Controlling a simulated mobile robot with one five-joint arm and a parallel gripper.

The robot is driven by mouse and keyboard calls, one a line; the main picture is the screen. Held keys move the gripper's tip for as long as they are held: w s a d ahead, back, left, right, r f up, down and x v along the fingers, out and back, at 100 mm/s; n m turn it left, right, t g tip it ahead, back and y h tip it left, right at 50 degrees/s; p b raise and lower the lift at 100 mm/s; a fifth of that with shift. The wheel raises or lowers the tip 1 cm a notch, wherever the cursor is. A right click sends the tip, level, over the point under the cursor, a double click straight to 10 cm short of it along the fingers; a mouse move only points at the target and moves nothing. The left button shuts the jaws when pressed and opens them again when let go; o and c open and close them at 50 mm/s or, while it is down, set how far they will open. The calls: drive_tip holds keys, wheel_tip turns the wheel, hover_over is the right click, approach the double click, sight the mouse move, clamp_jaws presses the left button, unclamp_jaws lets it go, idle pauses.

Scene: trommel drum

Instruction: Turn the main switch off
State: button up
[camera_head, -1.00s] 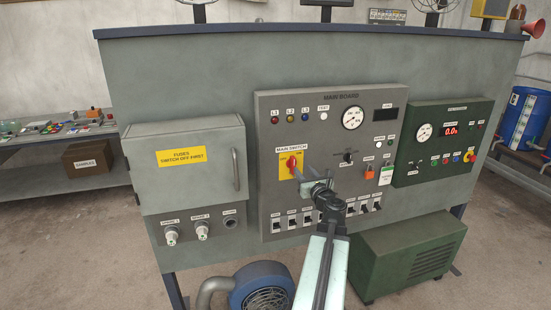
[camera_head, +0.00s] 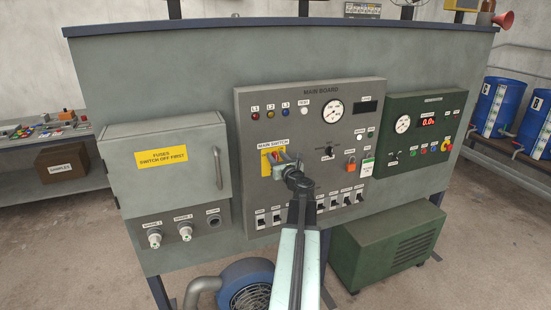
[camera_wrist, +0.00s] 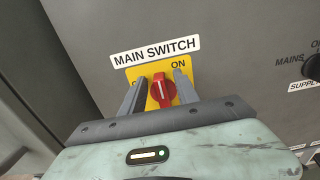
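The main switch is a red knob (camera_wrist: 161,91) with a white line, on a yellow plate (camera_wrist: 142,72) under a "MAIN SWITCH" label. Its line stands roughly upright, near the word "ON". In the wrist view my gripper (camera_wrist: 158,88) is open, with one finger on each side of the knob. Gaps show between the fingers and the knob. In the head view my gripper (camera_head: 284,160) is at the plate, and its fingers partly hide the knob (camera_head: 274,156).
The main board (camera_head: 311,110) has a row of small switches below, partly behind my arm. A padlock (camera_head: 351,165) and tag are to the right. A grey fuse box (camera_head: 150,190) is left, a green control box (camera_head: 408,150) right.

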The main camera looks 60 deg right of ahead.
sight(267, 160)
clamp_jaws()
drive_tip(key=shift+a, duration=0.1)
drive_tip(key=shift+n, duration=0.3)
drive_tip(key=f+n+b, duration=0.1)
drive_tip(key=n, duration=0.4)
drive_tip(key=w+a+f+n+b, duration=0.1)
drive_tip(key=n, duration=0.5)
drive_tip(key=a+n, duration=0.1)
drive_tip(key=n, duration=0.5)
drive_tip(key=shift+w+f+b, duration=0.3)
drive_tip(key=shift+f+b, duration=0.1)
drive_tip(key=shift+a+n, duration=0.1)
drive_tip(key=shift+n, duration=0.3)
unclamp_jaws()
